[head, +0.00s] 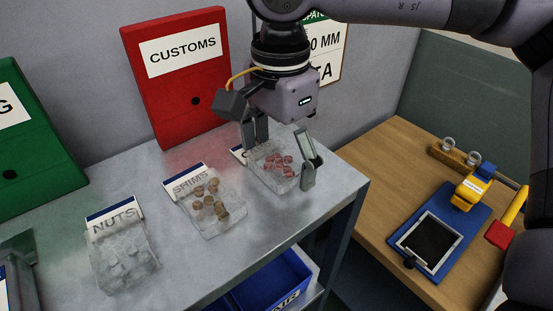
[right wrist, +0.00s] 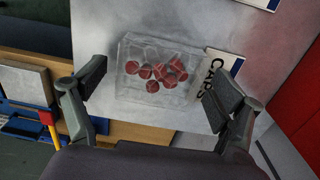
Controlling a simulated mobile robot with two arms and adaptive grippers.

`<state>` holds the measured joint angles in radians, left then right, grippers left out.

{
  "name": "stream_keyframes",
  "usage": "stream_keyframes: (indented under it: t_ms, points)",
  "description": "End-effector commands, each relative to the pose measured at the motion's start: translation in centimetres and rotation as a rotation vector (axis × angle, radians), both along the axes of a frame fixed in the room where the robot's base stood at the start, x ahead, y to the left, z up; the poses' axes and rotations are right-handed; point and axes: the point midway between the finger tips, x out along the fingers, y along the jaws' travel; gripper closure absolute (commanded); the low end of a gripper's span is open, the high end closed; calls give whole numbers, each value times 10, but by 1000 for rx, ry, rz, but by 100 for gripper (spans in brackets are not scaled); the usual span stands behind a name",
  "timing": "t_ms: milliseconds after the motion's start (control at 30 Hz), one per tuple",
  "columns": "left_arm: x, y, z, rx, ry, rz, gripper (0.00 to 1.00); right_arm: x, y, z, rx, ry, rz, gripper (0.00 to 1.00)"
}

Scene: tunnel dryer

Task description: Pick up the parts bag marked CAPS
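The CAPS bag (head: 279,166) is a clear bag with several red round caps, lying flat near the right end of the grey metal table. In the right wrist view the bag (right wrist: 158,75) lies between the fingers, with its white and blue card reading CAPS at the right. My right gripper (head: 281,160) is open above the bag, fingers on either side. One fingertip overlaps the card in the wrist view; I cannot tell whether it touches. In the head view the gripper hides most of the card. My left gripper is not seen clearly in either view.
The SHIMS bag (head: 208,207) and NUTS bag (head: 123,257) lie to the left. A red CUSTOMS box (head: 174,98) and a green box (head: 40,150) stand behind. A blue bin (head: 268,285) is below the table edge. A wooden bench (head: 385,165) stands at right.

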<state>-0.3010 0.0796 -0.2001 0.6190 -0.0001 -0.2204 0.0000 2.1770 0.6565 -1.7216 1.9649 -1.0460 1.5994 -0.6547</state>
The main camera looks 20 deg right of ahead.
Motion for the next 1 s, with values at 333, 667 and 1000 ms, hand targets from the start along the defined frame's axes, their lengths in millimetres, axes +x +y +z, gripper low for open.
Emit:
stream_keyframes:
  t_ms: [333, 667, 1000]
  points:
    - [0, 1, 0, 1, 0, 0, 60, 0, 0, 0, 0, 0, 0, 38]
    - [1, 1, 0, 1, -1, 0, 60, 0, 0, 0, 0, 0, 0, 60]
    - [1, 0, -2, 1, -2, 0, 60, 1, 1, 8, 1, -3, -1, 62]
